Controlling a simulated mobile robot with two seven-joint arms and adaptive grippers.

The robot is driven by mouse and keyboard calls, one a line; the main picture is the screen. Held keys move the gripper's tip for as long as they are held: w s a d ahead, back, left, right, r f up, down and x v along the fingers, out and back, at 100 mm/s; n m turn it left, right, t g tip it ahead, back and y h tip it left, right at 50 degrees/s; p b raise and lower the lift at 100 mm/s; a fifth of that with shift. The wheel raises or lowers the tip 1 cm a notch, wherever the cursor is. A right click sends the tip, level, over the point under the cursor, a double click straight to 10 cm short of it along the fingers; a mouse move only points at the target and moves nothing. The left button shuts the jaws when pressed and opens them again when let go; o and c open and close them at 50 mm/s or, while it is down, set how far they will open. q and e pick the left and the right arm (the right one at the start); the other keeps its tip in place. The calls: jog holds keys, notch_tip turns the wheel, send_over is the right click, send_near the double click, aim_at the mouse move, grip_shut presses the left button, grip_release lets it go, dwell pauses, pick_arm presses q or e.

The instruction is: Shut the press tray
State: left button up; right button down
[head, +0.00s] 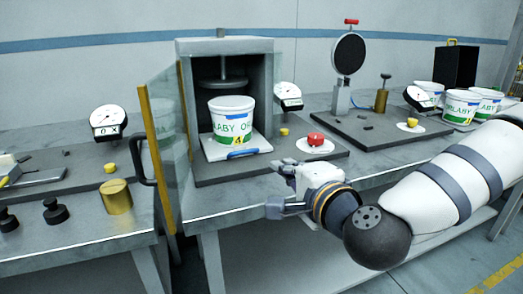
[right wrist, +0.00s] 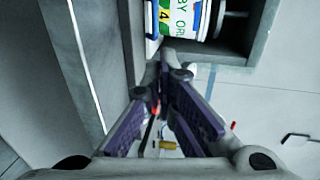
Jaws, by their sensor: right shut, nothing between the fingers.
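The press (head: 185,60) is a grey box with an open front, standing on the right-hand table. Its pale tray (head: 215,151) sticks out of the front, with a blue strip (head: 242,153) on its front edge. A white labelled tub (head: 232,118) stands upright on the tray under the round press plate (head: 220,83). My right gripper (head: 276,170) is shut and empty, in front and to the right of the tray. In the right wrist view the closed fingertips (right wrist: 166,58) are near the blue strip (right wrist: 151,46) and the tub (right wrist: 178,18); I cannot tell whether they touch. My left gripper is out of view.
A clear door panel (head: 165,125) with yellow edges and a black handle stands open left of the press. A red button (head: 315,139) and a dial gauge (head: 288,95) are right of the tray. Several tubs (head: 460,107) stand at the far right.

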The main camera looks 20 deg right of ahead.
aim_at(256, 149)
jog(key=w+f, duration=0.1)
jog(key=w+b, duration=0.1)
jog(key=w, duration=0.1)
jog(key=shift+d+f, duration=0.2)
jog(key=shift+f, duration=0.2)
jog(key=w, duration=0.3)
jog(key=w+f+b, duration=0.1)
jog(key=w, duration=0.5)
jog(key=shift+w+a+f, duration=0.15)
jog(key=shift+w+a, duration=0.05)
jog(key=shift+a, duration=0.1)
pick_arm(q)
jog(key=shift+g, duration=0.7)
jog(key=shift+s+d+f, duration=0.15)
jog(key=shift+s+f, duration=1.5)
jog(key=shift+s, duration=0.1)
pick_arm(e)
jog(key=shift+w, duration=0.55)
